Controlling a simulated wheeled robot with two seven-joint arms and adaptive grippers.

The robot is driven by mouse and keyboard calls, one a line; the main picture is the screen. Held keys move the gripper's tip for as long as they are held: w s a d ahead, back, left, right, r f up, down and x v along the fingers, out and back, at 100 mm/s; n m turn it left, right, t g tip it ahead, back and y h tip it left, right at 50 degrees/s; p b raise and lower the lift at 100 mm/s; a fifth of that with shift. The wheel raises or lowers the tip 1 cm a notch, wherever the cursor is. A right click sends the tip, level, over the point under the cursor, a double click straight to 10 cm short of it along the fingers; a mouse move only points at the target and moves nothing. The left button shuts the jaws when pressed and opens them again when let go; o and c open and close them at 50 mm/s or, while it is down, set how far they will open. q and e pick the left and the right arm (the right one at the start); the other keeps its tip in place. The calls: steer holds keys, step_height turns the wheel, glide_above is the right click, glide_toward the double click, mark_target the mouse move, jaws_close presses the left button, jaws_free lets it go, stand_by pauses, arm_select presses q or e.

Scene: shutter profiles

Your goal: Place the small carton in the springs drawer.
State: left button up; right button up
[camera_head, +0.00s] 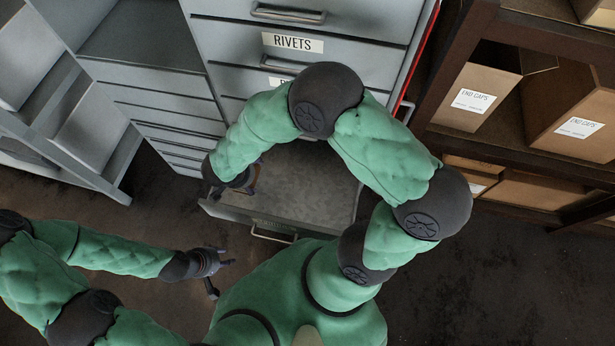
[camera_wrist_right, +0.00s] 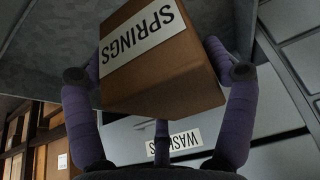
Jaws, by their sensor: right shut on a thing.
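A brown carton (camera_wrist_right: 165,80) with a white SPRINGS label fills the middle of the right wrist view. My right gripper (camera_wrist_right: 158,72) is shut on it, with purple fingers on either side. In the head view my right gripper (camera_head: 246,181) is at the left side of an open drawer (camera_head: 310,186), and the carton is mostly hidden by my arm. The drawer looks empty where its grey floor shows; its front label cannot be read. My left gripper (camera_head: 222,270) is open and empty over the floor, left of the drawer's front.
The grey cabinet has shut drawers above, one with a RIVETS label (camera_head: 292,43). A WASHERS label (camera_wrist_right: 174,141) shows in the right wrist view. A shelf with END CAPS cartons (camera_head: 474,97) stands at right. Grey shelving (camera_head: 85,135) stands at left.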

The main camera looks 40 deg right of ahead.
steer(key=shift+s+d+f, duration=0.3)
steer(key=shift+d+f, duration=0.35)
steer(key=d+f+b, duration=0.1)
steer(key=d+f, duration=0.2)
steer(key=d, duration=0.1)
steer(key=w+d+f+b, duration=0.1)
steer(key=d+f, duration=0.1)
steer(key=d, duration=0.2)
steer(key=w+d+f+b, duration=0.1)
steer(key=d+f, duration=0.2)
steer(key=d, duration=0.1)
steer(key=shift+f+b, duration=0.3)
steer(key=shift+b, duration=0.1)
steer(key=shift+d+f+b, duration=0.15)
steer(key=shift+f+b, duration=0.25)
steer(key=shift+f, duration=0.6)
steer(key=shift+d+f+b, duration=0.15)
steer(key=shift+f+b, duration=0.25)
steer(key=shift+f, duration=0.55)
